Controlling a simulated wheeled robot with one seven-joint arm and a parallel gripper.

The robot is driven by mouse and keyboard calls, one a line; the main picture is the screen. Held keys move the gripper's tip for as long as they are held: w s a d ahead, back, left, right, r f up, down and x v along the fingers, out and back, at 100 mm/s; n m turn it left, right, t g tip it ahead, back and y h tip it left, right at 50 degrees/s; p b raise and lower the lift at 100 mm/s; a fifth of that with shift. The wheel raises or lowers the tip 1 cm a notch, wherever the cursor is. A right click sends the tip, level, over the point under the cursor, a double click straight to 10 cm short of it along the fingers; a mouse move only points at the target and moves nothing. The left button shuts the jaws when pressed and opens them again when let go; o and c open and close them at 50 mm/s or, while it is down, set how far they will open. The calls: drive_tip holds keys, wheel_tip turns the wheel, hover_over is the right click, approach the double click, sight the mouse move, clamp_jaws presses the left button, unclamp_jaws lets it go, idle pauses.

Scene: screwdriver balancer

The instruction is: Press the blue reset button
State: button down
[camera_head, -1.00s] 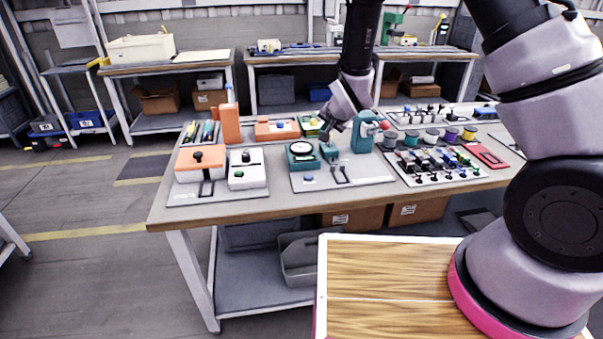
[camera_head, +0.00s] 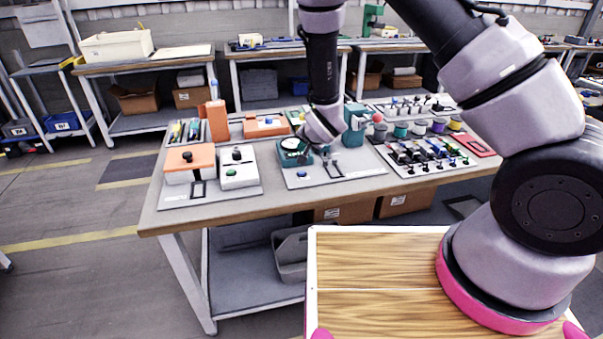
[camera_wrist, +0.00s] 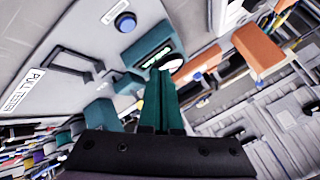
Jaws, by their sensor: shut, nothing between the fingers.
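The blue reset button (camera_head: 303,174) sits on the front of the grey pull tester plate (camera_head: 348,171). The button also shows in the wrist view (camera_wrist: 125,22), at the upper left, uncovered. My gripper (camera_head: 303,157) is low over the teal gauge block, behind the button in the head view. Its shut fingers (camera_wrist: 164,72) show in the wrist view as two narrow green strips side by side, with nothing between them. They are apart from the button. The white dial (camera_head: 292,144) is partly hidden by my gripper. I cannot tell whether the fingers touch the gauge block.
A teal clamp post (camera_head: 355,125) stands right of my gripper. An orange-topped box (camera_head: 186,160) and a white box with a green button (camera_head: 238,168) stand to the left. A board of small switches (camera_head: 430,158) lies to the right. The plate around the button is clear.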

hover_over(302, 177)
drive_tip(key=shift+w+f, duration=0.1)
drive_tip(key=shift+f, duration=3.25)
drive_tip(key=shift+f, duration=0.4)
drive_tip(key=shift+f, duration=0.4)
drive_tip(key=shift+r, duration=0.85)
drive_tip(key=shift+r, duration=2.5)
